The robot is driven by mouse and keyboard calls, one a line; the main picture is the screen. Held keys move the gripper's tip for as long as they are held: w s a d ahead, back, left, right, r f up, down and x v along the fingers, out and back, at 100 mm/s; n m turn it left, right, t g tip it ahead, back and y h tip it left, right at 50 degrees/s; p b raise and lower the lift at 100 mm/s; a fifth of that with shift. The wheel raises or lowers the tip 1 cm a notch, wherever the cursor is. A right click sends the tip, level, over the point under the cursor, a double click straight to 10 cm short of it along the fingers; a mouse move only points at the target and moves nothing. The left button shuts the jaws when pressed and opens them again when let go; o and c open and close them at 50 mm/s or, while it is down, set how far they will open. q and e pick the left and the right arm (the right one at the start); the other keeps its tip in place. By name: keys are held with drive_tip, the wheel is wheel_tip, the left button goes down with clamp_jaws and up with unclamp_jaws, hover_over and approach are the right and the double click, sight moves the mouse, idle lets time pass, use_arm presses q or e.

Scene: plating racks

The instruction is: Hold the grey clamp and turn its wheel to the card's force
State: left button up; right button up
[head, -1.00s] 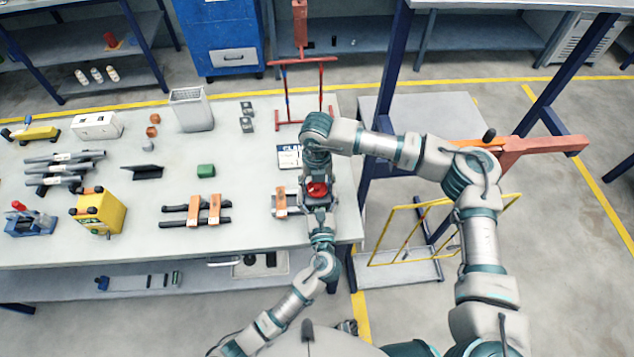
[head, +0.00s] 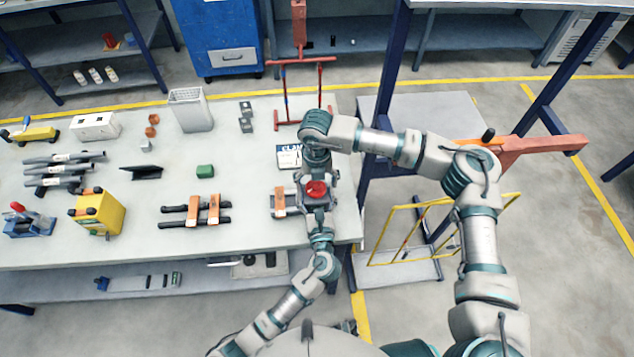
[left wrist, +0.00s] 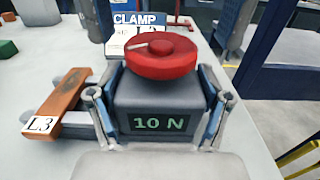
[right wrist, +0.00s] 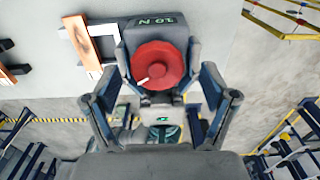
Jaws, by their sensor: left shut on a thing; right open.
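The grey clamp (left wrist: 160,92) stands upright with a round red wheel (left wrist: 161,55) on top. A pale mark shows on the wheel's rim. The clamp's display (left wrist: 161,123) reads 10 N. My left gripper (left wrist: 160,108) is shut on the clamp body, one finger on each side. My right gripper (right wrist: 157,72) is open, its fingers spread either side of the red wheel, which also shows in the head view (head: 316,190); contact cannot be told. The white and blue card (left wrist: 125,32) stands behind the clamp, headed CLAMP. Its lower text is partly hidden and hard to read.
An orange-jawed bar clamp labelled L3 (left wrist: 60,100) lies just left of the grey clamp. More orange clamps (head: 202,209), a green block (head: 205,171) and a yellow box (head: 97,212) lie further left. A red stand (head: 302,95) rises behind.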

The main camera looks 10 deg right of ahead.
sight(316, 186)
wheel_tip(316, 186, up, 11)
idle(0.3)
drive_tip(key=shift+w, duration=0.1)
wheel_tip(316, 186, down, 12)
drive_tip(key=n, duration=2)
drive_tip(key=shift+a+r, duration=0.1)
drive_tip(key=c, duration=1.2)
